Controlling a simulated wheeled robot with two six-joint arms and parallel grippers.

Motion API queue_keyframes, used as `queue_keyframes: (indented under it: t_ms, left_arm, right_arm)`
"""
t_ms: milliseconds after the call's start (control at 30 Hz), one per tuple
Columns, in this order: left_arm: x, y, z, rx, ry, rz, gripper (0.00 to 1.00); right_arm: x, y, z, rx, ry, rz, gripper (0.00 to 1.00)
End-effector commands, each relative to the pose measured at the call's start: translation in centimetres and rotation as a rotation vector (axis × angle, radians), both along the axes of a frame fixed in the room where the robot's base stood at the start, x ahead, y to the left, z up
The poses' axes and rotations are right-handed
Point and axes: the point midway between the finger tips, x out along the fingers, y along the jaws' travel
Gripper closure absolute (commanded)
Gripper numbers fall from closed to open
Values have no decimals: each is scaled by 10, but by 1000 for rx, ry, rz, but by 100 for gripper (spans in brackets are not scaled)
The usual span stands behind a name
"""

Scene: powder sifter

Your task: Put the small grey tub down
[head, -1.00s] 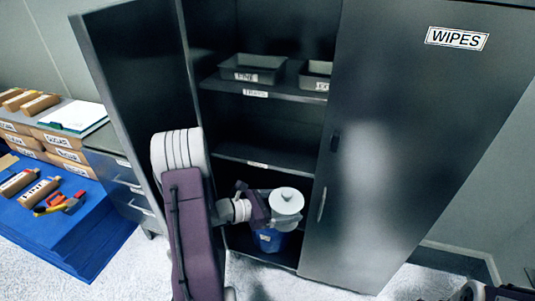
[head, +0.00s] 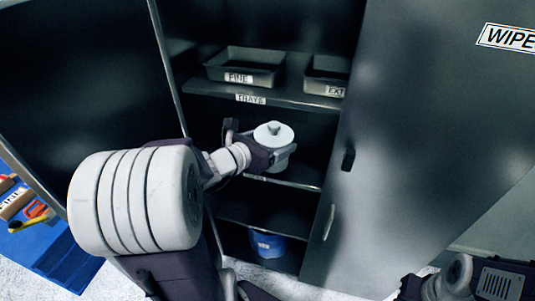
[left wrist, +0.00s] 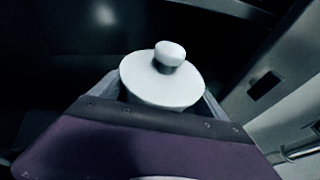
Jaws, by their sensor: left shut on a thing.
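The small grey tub (head: 275,160) is pale, with a round lid and a knob on top. My left gripper (head: 270,155) is shut on its side and holds it upright in front of the open cabinet, around the height of the middle shelf (head: 295,180). In the left wrist view the tub's lid (left wrist: 160,82) shows between the fingers, and the gripper body hides the tub's lower part. I cannot tell whether its base touches anything. My right arm shows at the lower right edge of the head view; its fingers are not clear.
The upper shelf (head: 285,97) bears a tray marked FINE (head: 215,71) and another tray (head: 313,86) at its right. A blue container (head: 267,244) stands at the cabinet bottom.

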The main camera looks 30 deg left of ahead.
Motion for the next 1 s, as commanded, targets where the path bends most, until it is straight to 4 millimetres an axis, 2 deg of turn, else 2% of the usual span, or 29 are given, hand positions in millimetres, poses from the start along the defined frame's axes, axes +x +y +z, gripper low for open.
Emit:
queue_keyframes:
  t_ms: [133,300,500,700,900,1000]
  left_arm:
    - [17,12,-16,-3,3,-1,67]
    - [57,39,-45,-4,4,-1,67]
    - [90,62,-66,0,0,-2,67]
    - [96,66,-72,2,-2,-2,67]
    - [95,66,-107,-2,2,-3,67]
    - [95,66,-111,1,-2,-2,67]
  right_arm:
    - [0,0,-5,0,0,0,68]
    - [0,0,-8,0,0,0,68]
    - [0,0,-5,0,0,0,68]
    - [0,0,-6,0,0,0,68]
    - [0,0,-11,0,0,0,68]
    - [0,0,-11,0,0,0,68]
